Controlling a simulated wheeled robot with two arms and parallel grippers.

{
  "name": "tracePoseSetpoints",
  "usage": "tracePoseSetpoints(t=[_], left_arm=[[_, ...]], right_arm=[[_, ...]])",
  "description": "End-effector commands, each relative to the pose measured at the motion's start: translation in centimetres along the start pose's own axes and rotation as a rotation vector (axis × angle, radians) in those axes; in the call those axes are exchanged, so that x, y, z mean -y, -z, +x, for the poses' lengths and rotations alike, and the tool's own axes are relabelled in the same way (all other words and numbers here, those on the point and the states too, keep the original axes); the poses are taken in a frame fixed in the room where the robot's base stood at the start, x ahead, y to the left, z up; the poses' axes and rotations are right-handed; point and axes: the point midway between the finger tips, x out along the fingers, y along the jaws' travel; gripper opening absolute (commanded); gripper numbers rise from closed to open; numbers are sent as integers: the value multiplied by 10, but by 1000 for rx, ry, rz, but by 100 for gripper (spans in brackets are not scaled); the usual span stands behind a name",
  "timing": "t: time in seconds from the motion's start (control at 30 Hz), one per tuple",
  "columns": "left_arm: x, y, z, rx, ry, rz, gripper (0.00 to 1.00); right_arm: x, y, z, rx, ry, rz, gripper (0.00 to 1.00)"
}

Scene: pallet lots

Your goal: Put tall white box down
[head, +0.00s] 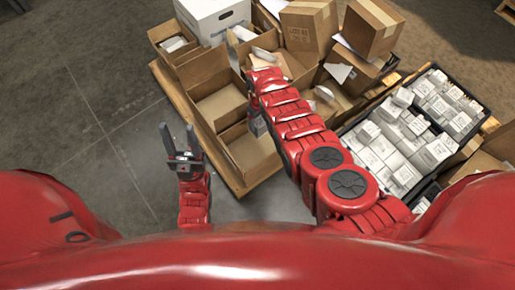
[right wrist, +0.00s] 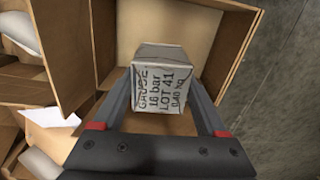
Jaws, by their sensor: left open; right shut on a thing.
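The tall white box (right wrist: 158,92) is in the right wrist view, with black print reading GAUGE, 16 bar, LOT 41. My right gripper (right wrist: 160,80) is shut on it, one finger on each side. It is over an open cardboard carton (right wrist: 118,30) whose inside looks bare around it; I cannot tell whether the box touches the floor of it. In the head view my right gripper (head: 257,120) is over the cartons, and the box is mostly hidden by my arm. My left gripper (head: 179,140) is open and empty, left of the pallet.
The pallet (head: 176,92) bears several open cartons. A white lidded box (head: 213,18) and closed brown cartons (head: 308,25) stand at the back. Black crates (head: 475,133) full of small white boxes are at the right. Grey floor (head: 95,90) is clear at the left.

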Motion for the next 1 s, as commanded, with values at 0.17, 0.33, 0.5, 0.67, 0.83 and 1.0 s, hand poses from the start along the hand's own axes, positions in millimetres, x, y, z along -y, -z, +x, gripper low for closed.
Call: tracePoseSetpoints(t=[0.17, 0.33, 0.5, 0.67, 0.83, 1.0], left_arm=[[0, 0, -3, 0, 0, 0, 50], [0, -1, -6, 0, 0, 0, 50], [0, -2, -9, 0, 0, 0, 50], [-1, -2, -12, 0, 0, 0, 50], [-1, -2, -13, 0, 0, 0, 50], [-1, -2, -14, 0, 0, 0, 50]], right_arm=[[-1, 1, 3, -3, 2, 2, 0], [2, 1, 6, 0, 3, -2, 0], [0, 0, 11, -1, 1, 2, 0], [2, 2, 12, -6, 0, 2, 0], [2, 1, 14, 0, 1, 2, 0], [3, 1, 15, 0, 1, 0, 0]])
